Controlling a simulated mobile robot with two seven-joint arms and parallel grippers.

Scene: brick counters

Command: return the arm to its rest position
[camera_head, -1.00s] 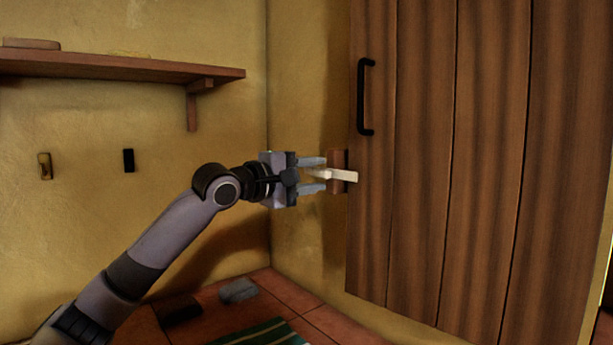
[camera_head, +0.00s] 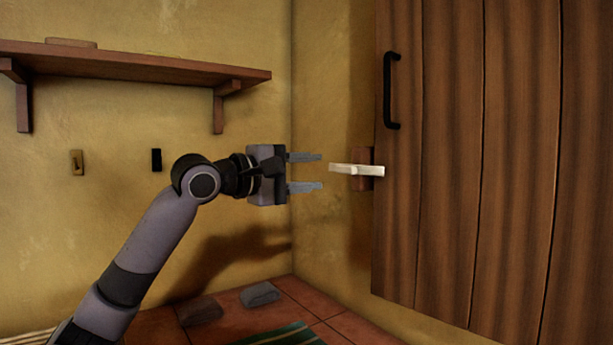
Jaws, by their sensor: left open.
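My left gripper (camera_head: 306,173) is open and empty, in the middle of the head view. Its two fingers point right. They are apart from a white lever (camera_head: 350,170) on a brown wall block (camera_head: 362,182), with a clear gap between fingertips and lever. My left arm (camera_head: 155,240) reaches up from the lower left with a bent wrist. My right gripper is not in view.
A wooden door panel (camera_head: 460,170) with a black handle (camera_head: 389,90) stands at the right. A wooden shelf (camera_head: 130,65) hangs at upper left. Shoes or stones (camera_head: 260,294) and a green striped mat (camera_head: 285,336) lie on the tiled floor.

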